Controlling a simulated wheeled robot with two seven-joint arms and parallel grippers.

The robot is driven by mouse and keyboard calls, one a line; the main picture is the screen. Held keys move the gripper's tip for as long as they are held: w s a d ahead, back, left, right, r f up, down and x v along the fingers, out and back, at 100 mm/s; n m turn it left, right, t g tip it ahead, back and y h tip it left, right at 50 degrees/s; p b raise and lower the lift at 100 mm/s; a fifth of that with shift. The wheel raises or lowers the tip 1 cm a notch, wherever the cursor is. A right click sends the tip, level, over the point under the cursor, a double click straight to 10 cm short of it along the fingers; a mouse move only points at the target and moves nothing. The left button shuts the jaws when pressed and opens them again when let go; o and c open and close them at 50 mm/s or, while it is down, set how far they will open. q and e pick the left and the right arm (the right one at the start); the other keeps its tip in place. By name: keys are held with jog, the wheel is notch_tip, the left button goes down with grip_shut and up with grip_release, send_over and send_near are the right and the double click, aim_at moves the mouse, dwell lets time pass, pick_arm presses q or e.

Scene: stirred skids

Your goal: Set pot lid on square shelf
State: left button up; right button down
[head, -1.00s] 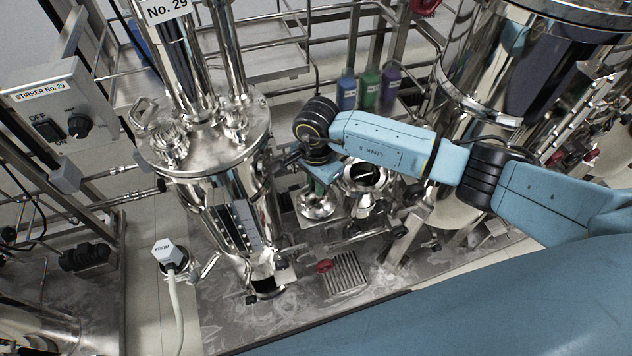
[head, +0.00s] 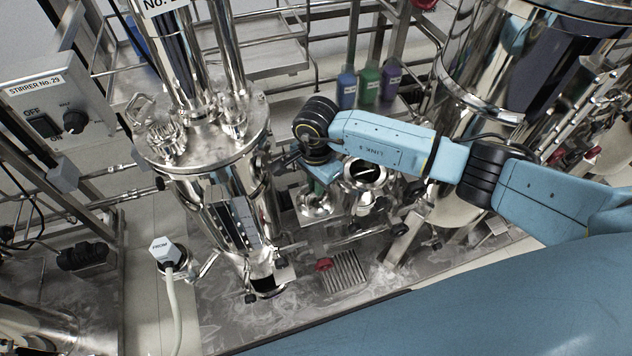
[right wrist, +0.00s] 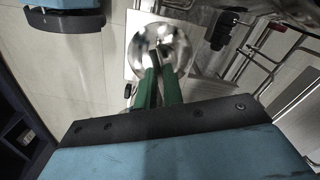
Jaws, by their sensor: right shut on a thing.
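The pot lid (head: 316,209) is a shiny round metal disc, right of the big stirred vessel. My right gripper (head: 318,189) reaches down over it with green fingers. In the right wrist view my right gripper (right wrist: 158,76) is shut on the knob at the middle of the lid (right wrist: 172,40). The square shelf (right wrist: 132,72) is a pale plate behind the lid, which hides much of it. I cannot tell whether the lid touches the shelf. The open pot (head: 366,174) stands just right of the lid. My left gripper is not in view.
The tall steel vessel (head: 215,150) stands close on the left. A large tank (head: 490,75) is at the right. Blue, green and purple bottles (head: 368,88) stand behind. Pipes and valves crowd the area around the pot. A ribbed grate (head: 345,272) lies in front.

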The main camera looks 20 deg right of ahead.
jog(key=c, duration=1.5)
grip_release()
jog(key=shift+o, duration=0.2)
jog(key=shift+f, duration=0.1)
